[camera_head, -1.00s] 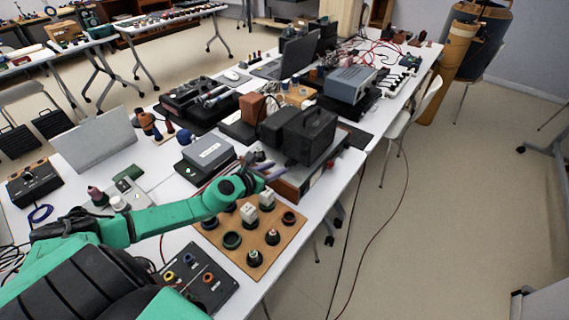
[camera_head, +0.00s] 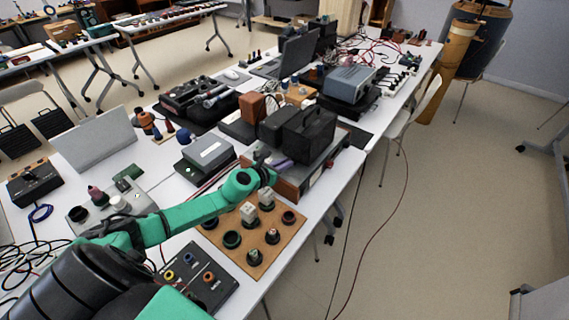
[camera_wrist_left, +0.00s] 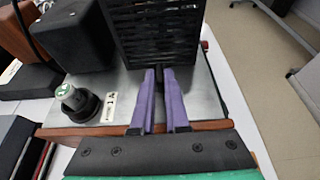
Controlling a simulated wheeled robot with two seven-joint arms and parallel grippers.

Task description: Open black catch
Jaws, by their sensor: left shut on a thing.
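My left gripper (camera_wrist_left: 159,72) reaches the foot of a black slotted box (camera_wrist_left: 158,30). Its two purple fingers are nearly parallel with a narrow gap. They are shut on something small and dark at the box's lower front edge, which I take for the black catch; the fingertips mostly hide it. In the head view the left gripper (camera_head: 284,163) is low at the front of the black box (camera_head: 308,133), which stands upright on a metal-topped, wood-edged unit. My right gripper is out of view.
On the metal top stands a green-topped black knob (camera_wrist_left: 75,100), left of the fingers, and a dark block (camera_wrist_left: 72,38) behind it. Below my arm lies a wooden board (camera_head: 270,240) with several knobs. A grey box (camera_head: 208,151) stands left.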

